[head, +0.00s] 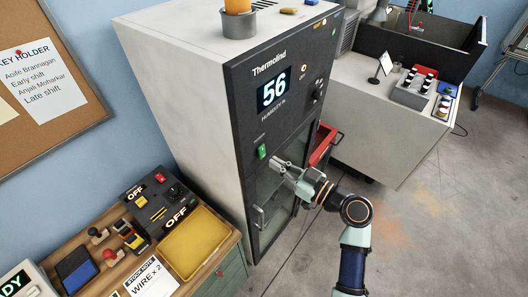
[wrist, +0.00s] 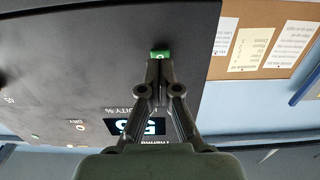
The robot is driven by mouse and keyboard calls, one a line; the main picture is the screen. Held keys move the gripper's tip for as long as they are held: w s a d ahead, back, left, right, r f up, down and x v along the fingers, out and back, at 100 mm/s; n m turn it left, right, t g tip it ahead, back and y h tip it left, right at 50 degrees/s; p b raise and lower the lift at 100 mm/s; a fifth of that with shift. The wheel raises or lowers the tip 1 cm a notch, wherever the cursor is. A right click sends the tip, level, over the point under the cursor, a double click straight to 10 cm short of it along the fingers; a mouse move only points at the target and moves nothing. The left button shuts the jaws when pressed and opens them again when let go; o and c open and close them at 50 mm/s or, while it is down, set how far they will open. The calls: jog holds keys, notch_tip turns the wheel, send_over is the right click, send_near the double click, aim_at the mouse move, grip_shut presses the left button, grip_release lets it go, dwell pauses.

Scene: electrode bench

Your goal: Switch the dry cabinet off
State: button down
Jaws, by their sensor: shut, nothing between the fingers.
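The dry cabinet (head: 185,80) is a tall grey cabinet with a dark front, and its display (head: 274,88) reads 56 with a humidity label. A small green switch (head: 262,151) sits on the front panel below the display, at the left. My gripper (head: 277,162) is shut and empty, close in front of the panel, just right of and below the switch in the head view. In the wrist view the fingertips (wrist: 160,62) overlap the lower edge of the green switch (wrist: 160,53). I cannot tell whether they touch it.
A knob (head: 317,95) and small lights are on the panel's right. The glass door has a handle (head: 258,217) below. A wooden bench with a yellow tray (head: 195,247) and control boxes stands at the left. A red cart (head: 322,145) is behind my arm.

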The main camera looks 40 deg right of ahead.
jog(key=shift+b+x, duration=0.8)
jog(key=shift+x, duration=0.6)
jog(key=shift+s, duration=0.1)
jog(key=b+v, duration=0.1)
jog(key=v, duration=0.6)
jog(key=shift+s, duration=0.35)
jog(key=shift+d, duration=0.15)
